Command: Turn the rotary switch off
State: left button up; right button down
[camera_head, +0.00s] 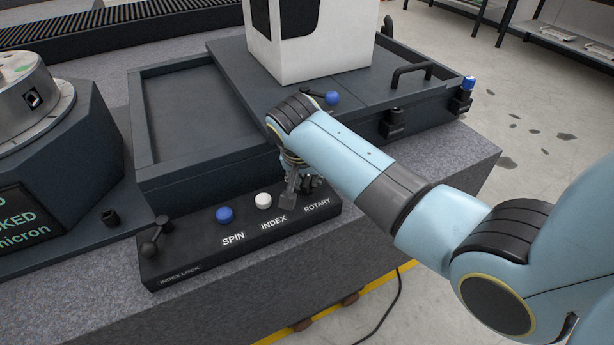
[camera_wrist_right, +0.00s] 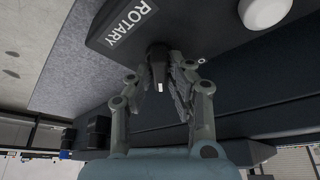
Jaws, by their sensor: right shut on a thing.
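The black control panel (camera_head: 190,258) carries white labels SPIN, INDEX and ROTARY, and INDEX LOCK at its left end. The rotary switch (camera_wrist_right: 158,62) is a dark knob with a small white mark, beside the ROTARY label (camera_wrist_right: 132,22) in the wrist view. My right gripper (camera_head: 294,186) reaches down to the panel above that label. In the wrist view its two fingers (camera_wrist_right: 160,84) stand on either side of the knob, shut on it. In the head view the gripper and arm mostly hide the switch. My left gripper is not in view.
A blue button (camera_head: 224,215) and a white button (camera_head: 263,201) sit left of the switch. A black ball-ended lever (camera_head: 153,241) stands at the panel's left end. A dark raised-edge tray (camera_head: 185,115) and a white housing (camera_head: 345,45) lie behind.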

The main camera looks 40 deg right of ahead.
jog(key=shift+r+n+p, duration=0.15)
jog(key=shift+n+p, duration=0.35)
jog(key=shift+p, duration=0.35)
jog(key=n+t+y+p, duration=0.1)
jog(key=n+p, duration=0.2)
jog(key=shift+d+r+p, duration=0.1)
jog(key=shift+p, duration=0.25)
jog(key=n+y+p, duration=0.1)
jog(key=n+p, duration=0.1)
jog(key=n, duration=0.1)
jog(key=shift+n+t+y+p, duration=0.4)
jog(key=shift+n+y+p, duration=0.1)
jog(key=shift+n, duration=0.7)
jog(key=shift+f+n+y, duration=0.25)
jog(key=shift+n+y, duration=0.25)
jog(key=shift+n, duration=0.7)
